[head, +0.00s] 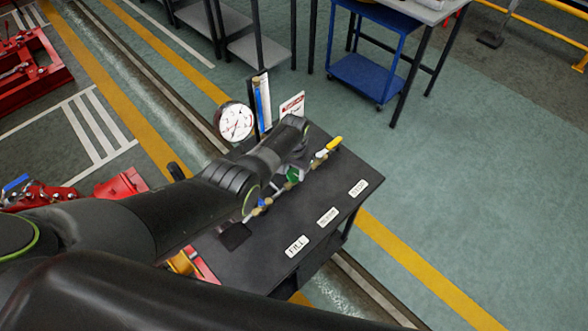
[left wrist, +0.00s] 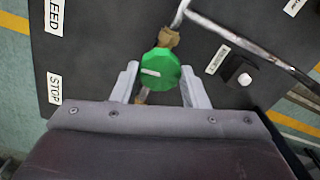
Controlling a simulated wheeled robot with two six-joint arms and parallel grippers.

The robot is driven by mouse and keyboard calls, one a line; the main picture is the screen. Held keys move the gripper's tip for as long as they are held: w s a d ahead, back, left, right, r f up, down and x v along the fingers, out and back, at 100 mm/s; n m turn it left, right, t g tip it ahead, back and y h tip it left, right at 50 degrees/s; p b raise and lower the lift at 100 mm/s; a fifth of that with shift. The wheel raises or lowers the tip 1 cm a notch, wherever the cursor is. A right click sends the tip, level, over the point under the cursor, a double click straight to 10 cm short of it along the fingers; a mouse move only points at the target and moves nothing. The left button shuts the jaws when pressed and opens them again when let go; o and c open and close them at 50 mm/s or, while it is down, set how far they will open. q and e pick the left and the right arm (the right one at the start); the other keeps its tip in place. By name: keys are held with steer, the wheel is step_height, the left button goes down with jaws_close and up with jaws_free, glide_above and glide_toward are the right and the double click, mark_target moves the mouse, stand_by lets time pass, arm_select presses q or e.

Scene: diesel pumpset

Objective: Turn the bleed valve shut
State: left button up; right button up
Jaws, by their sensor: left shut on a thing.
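The bleed valve has a green faceted knob (left wrist: 161,70) with a white mark lying roughly across the picture in the left wrist view. In the head view a bit of the green knob (head: 292,175) shows beneath my left arm, on the pipe along the black panel top (head: 325,205). My left gripper (left wrist: 160,88) has a pale finger on each side of the knob and is shut on it. In the head view the left gripper (head: 296,158) reaches over the panel from the left, its fingertips mostly hidden. My right gripper is not in view.
A yellow valve handle (head: 328,147) and a blue handle (head: 264,203) sit on the same pipe line. A round gauge (head: 235,122) and a blue sight tube (head: 263,103) stand at the panel's back. A blue cart (head: 366,75) is farther off. The floor right of the panel is clear.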

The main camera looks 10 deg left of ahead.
arm_select(q)
steer(key=shift+m, duration=0.6)
steer(key=o, duration=1)
steer(key=shift+r, duration=0.15)
steer(key=shift+r, duration=0.25)
step_height(320, 180, up, 8)
steer(key=p, duration=0.3)
step_height(320, 180, up, 9)
steer(key=b, duration=0.2)
glide_above(294, 173)
steer(key=shift+f, duration=0.2)
